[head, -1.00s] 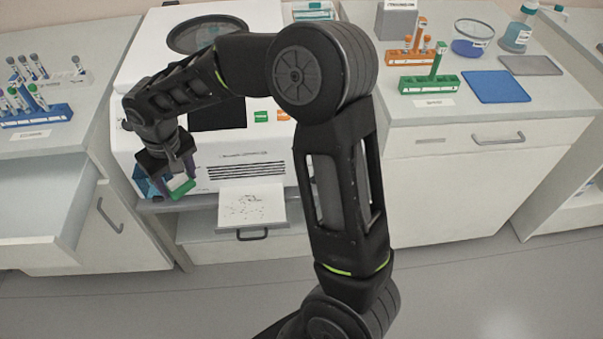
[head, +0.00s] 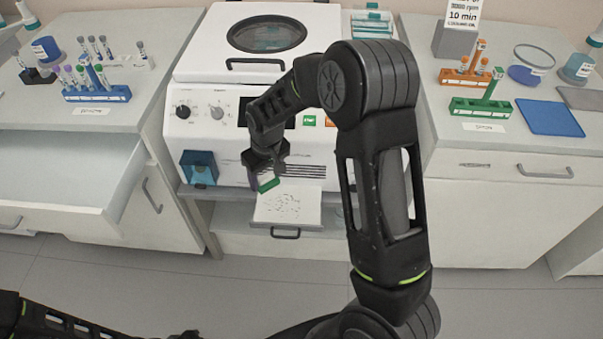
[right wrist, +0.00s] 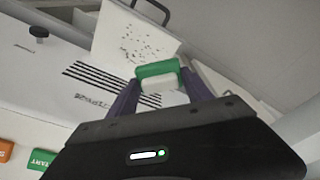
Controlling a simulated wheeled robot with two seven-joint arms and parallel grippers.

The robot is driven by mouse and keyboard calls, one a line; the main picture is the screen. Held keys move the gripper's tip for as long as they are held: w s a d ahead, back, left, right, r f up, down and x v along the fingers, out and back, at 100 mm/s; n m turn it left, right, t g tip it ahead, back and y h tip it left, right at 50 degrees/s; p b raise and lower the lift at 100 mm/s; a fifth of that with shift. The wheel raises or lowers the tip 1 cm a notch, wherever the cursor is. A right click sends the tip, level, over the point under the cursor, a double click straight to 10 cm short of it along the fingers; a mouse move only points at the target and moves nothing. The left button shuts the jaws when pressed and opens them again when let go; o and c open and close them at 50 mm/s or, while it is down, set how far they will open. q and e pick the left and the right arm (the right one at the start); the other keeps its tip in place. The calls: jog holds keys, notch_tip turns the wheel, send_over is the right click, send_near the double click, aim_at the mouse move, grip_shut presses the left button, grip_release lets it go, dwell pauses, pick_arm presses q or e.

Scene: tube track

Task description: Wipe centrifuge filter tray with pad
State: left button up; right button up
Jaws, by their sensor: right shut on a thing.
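The centrifuge filter tray (head: 300,207) is a white panel with dark specks, pulled out low at the front of the white centrifuge. It also shows in the right wrist view (right wrist: 117,42), beyond the fingers. My right gripper (head: 266,180) is shut on the pad (head: 268,185), which has a green top and a white underside. The pad also shows between the fingertips in the right wrist view (right wrist: 158,69). The pad is close to the tray's back left part in the head view; I cannot tell whether they touch. My left gripper is not clearly visible; only my left arm shows at the bottom left.
The centrifuge (head: 225,130) stands behind the tray, with a blue box-like part (head: 199,168) on its front left. An open drawer (head: 75,190) sticks out at left. The right bench (head: 505,115) holds racks, a blue mat (head: 549,118) and dishes.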

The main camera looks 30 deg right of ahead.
jog(key=s+d+f+p, duration=0.1)
jog(key=d+f, duration=0.5)
jog(key=d, duration=0.4)
jog(key=shift+d+f+n, duration=0.2)
jog(key=shift+f+n, duration=0.05)
jog(key=shift+n, duration=0.05)
jog(key=shift+s, duration=0.1)
